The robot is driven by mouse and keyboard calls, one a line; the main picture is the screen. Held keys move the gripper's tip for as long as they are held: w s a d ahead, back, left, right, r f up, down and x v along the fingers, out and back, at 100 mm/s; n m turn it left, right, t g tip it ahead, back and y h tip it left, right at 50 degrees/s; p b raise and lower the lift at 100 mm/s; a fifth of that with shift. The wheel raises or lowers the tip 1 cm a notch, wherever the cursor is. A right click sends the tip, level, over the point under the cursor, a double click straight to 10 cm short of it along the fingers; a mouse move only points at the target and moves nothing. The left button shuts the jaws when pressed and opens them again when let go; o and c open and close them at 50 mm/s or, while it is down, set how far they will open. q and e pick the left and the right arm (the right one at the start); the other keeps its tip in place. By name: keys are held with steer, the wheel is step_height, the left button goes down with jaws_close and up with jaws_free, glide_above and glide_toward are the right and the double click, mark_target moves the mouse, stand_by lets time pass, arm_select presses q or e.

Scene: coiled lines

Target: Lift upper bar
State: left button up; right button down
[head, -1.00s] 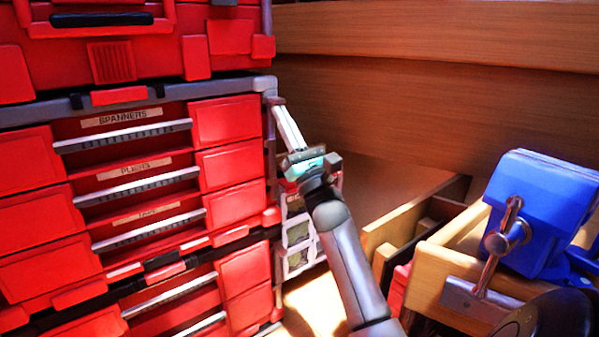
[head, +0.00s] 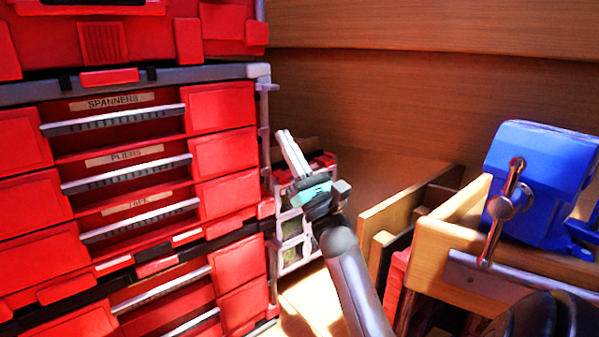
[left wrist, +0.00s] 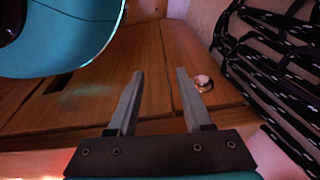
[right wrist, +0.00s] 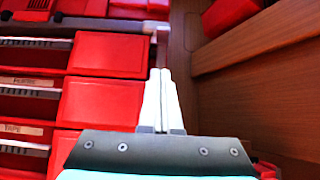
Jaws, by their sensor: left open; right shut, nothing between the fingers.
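A red stacked tool chest (head: 222,107) has a grey top rail (head: 150,82) and an upright grey bar (head: 263,130) with small stubs at its right edge. Which part is the upper bar is not certain; in the right wrist view a pale bar end (right wrist: 150,27) juts from the chest's upper corner. My right gripper (head: 284,135) is shut and empty, to the right of this edge and below the upper stub, apart from it. Its closed fingers show in the right wrist view (right wrist: 160,75). My left gripper (left wrist: 160,75) is open and empty, away from the chest.
Wooden wall boards (head: 430,100) stand behind. A blue vise (head: 535,180) sits on a wooden bench edge at right. A white rack (head: 293,230) stands beside the chest. In the left wrist view dark coiled lines (left wrist: 275,80) hang at right and a teal rounded shape fills the upper left.

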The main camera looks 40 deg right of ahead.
steer(key=v, duration=0.5)
steer(key=shift+s+f, duration=0.25)
stand_by(0.3)
